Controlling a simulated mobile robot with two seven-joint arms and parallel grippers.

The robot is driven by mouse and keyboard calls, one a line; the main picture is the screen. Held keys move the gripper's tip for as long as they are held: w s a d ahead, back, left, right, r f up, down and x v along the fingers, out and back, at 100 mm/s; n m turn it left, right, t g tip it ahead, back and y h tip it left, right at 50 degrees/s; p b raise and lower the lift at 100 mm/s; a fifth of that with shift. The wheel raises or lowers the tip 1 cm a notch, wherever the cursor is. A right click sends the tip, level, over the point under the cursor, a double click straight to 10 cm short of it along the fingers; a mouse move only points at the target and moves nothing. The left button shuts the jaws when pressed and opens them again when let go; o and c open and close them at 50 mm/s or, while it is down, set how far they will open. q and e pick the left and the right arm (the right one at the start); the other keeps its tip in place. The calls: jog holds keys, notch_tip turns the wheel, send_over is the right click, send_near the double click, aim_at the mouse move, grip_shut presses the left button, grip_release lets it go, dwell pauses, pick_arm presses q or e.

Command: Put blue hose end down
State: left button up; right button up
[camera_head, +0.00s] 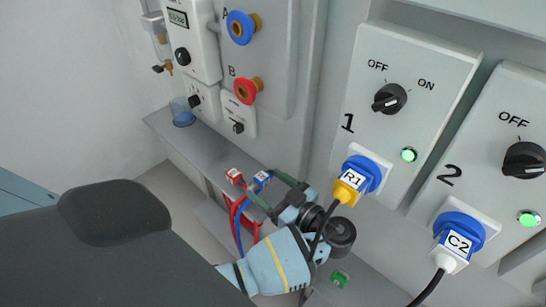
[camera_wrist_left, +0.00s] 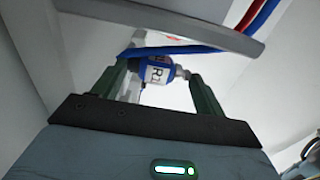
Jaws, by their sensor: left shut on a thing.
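The blue hose end (camera_head: 262,177), with a white label, sits between the green fingers of my left gripper (camera_head: 264,185) in the head view. The gripper is shut on it, at the edge of the grey shelf. In the left wrist view the blue hose end (camera_wrist_left: 157,73) lies between the two fingers of the left gripper (camera_wrist_left: 162,82). Its blue hose (camera_wrist_left: 165,49) runs across above it. I cannot tell whether the hose end touches the shelf. My right gripper is not in view.
A red hose end (camera_head: 234,175) is close left of the blue one. The grey shelf (camera_head: 205,152) has bare room to the left, up to a clear blue-based cup (camera_head: 182,112). Plugs R1 (camera_head: 350,184) and C2 (camera_head: 457,243) sit in wall sockets at the right.

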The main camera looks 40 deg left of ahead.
aim_at(273, 200)
pick_arm(q)
jog(key=shift+w+d, duration=0.25)
jog(key=shift+w, duration=0.1)
jog(key=shift+f, duration=1.8)
jog(key=shift+f+b, duration=0.15)
jog(key=shift+b, duration=0.25)
jog(key=o, duration=1)
